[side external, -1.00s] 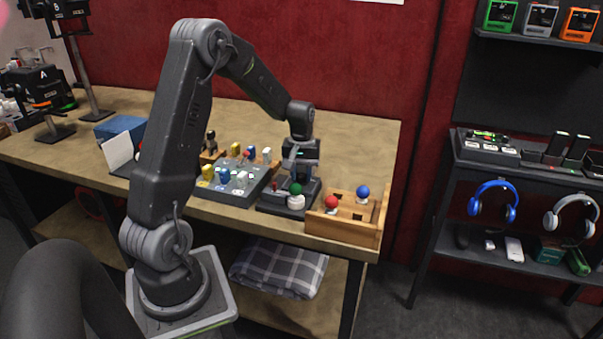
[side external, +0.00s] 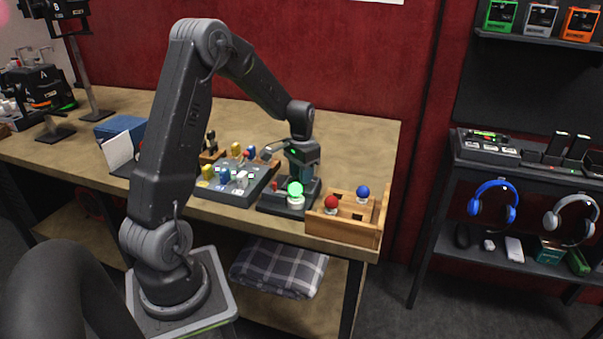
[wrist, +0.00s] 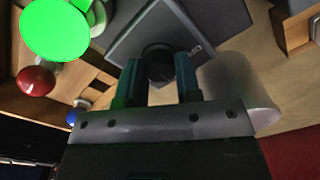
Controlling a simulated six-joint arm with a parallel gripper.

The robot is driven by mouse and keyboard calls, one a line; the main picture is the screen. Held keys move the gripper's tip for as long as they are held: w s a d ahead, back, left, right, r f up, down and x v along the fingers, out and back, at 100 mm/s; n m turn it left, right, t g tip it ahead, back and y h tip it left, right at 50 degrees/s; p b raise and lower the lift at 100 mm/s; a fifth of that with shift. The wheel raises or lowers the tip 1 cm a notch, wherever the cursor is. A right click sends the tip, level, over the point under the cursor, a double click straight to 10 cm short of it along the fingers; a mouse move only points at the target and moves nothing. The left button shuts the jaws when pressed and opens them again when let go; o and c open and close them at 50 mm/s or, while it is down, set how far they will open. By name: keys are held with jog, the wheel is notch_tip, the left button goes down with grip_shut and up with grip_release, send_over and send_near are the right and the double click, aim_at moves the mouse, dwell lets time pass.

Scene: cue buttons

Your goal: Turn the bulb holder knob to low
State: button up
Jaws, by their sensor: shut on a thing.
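The bulb holder (side external: 268,209) is a dark box near the front edge of the bench. A green bulb (side external: 295,189) on its white socket is lit bright; it also glows at the upper left of the wrist view (wrist: 55,28). My gripper (wrist: 160,82) points down over the holder's back part. Its two fingers are shut on the round dark knob (wrist: 158,63), one on each side. In the side view the knob is hidden behind the holder and my wrist. The knob's pointer and most markings cannot be read.
A wooden tray (side external: 340,232) right of the holder holds a red bulb (side external: 331,202) and a blue bulb (side external: 363,191). A grey board (side external: 232,194) with coloured pegs stands close on the left.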

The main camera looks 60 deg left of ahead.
jog(key=shift+m, duration=0.5)
jog(key=o, duration=0.9)
jog(key=shift+o, duration=0.2)
jog(key=shift+r, duration=0.1)
notch_tip(320, 180, up, 14)
